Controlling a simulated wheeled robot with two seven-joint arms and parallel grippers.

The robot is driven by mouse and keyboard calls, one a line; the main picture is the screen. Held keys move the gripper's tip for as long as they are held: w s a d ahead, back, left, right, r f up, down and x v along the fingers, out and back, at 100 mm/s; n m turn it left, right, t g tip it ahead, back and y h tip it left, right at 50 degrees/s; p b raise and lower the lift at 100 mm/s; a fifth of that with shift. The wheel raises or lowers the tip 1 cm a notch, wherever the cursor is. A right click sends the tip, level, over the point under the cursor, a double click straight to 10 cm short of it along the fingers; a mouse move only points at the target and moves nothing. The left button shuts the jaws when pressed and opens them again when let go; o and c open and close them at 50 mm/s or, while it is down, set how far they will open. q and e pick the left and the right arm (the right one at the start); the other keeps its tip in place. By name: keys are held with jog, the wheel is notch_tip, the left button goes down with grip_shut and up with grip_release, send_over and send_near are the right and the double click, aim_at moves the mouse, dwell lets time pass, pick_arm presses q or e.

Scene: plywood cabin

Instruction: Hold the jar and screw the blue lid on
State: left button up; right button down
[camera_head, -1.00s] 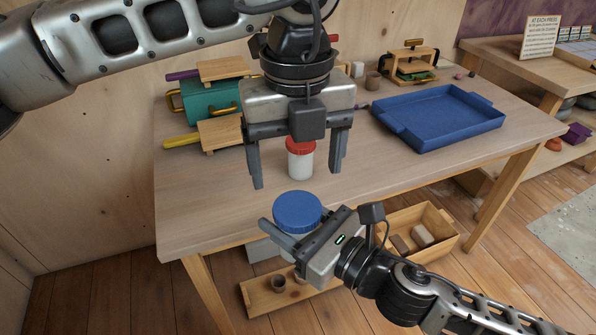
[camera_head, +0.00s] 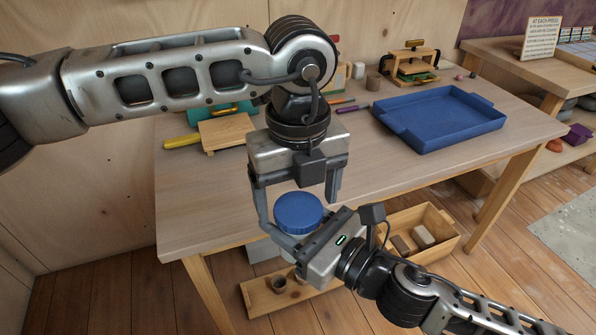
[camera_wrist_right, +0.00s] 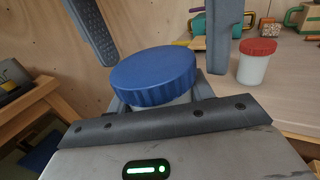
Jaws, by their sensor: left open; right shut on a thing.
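The blue lid (camera_head: 299,211) sits on top of the jar, and it also shows in the right wrist view (camera_wrist_right: 153,73). The jar (camera_wrist_right: 176,101) is mostly hidden below the lid and behind my right gripper. My right gripper (camera_head: 290,243) is shut on the jar and holds it upright at the table's front edge. My left gripper (camera_head: 297,205) is open and points down from above, with one finger on each side of the lid. In the right wrist view its two fingers stand apart, above and beyond the lid. Whether they touch the lid I cannot tell.
A white jar with a red lid (camera_wrist_right: 255,61) stands on the table (camera_head: 210,195) behind. A blue tray (camera_head: 440,117) lies to the right. A yellow-handled wooden block (camera_head: 226,130) is at the left. A wooden crate (camera_head: 447,240) with blocks is below the table.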

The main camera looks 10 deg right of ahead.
pick_arm(q)
jog(key=shift+f, duration=0.5)
jog(key=c, duration=1)
jog(key=m, duration=0.3)
jog(key=o, duration=1.1)
jog(key=shift+d, duration=0.1)
